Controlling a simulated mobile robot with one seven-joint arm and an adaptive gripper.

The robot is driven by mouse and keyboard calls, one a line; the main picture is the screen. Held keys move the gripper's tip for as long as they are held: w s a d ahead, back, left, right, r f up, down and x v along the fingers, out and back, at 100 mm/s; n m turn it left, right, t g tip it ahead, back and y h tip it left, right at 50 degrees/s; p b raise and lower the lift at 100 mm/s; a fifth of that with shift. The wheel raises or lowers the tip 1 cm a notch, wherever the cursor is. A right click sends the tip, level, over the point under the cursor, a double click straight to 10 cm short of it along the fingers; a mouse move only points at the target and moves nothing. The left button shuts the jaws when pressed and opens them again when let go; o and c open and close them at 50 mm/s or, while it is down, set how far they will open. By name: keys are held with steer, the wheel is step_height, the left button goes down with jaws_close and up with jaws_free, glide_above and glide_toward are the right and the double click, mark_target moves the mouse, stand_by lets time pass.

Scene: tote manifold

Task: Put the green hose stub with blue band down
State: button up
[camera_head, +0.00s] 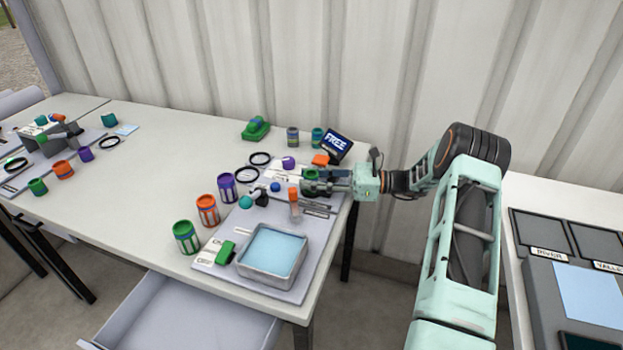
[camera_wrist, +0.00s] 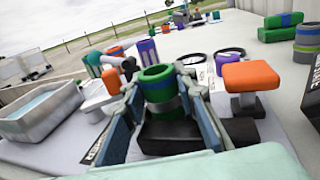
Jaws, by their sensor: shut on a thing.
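My gripper (camera_head: 328,181) is over the right end of the white table, shut on the green hose stub (camera_head: 311,174). In the wrist view my gripper (camera_wrist: 160,98) has its blue fingers on both sides of the green hose stub (camera_wrist: 160,76). The stub stands roughly upright with its open end up, and a blue-grey band shows around it. Its lower end is close above or on a dark block; I cannot tell whether they touch.
A metal tray of water (camera_head: 272,256) stands at the table's front right. Green, orange and purple cans (camera_head: 207,211) stand left of it. An orange-topped fixture (camera_wrist: 250,75) is close beside my gripper. A FREE sign (camera_head: 336,147) stands behind. The table's middle left is clear.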

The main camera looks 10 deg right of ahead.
steer(key=o, duration=1.2)
steer(key=shift+f, duration=0.1)
steer(key=shift+c, duration=0.2)
steer(key=v, duration=1)
steer(key=shift+s, duration=0.15)
steer(key=shift+o, duration=0.5)
steer(key=shift+d, duration=0.2)
steer(key=shift+r, duration=0.25)
steer(key=a+r+g+h+p, duration=0.1)
steer(key=a+h+p, duration=0.1)
steer(key=a+r+g+h+p, duration=0.1)
steer(key=a+r+h+p, duration=0.1)
steer(key=h+p, duration=0.1)
steer(key=a+r+g+h+p, duration=0.2)
step_height(320, 180, up, 6)
steer(key=w+h+p, duration=0.2)
steer(key=h+p, duration=0.3)
steer(key=h, duration=0.1)
steer(key=shift+t, duration=0.3)
steer(key=x, duration=1)
steer(key=shift+s+f+p, duration=0.15)
steer(key=shift+f+p, duration=0.25)
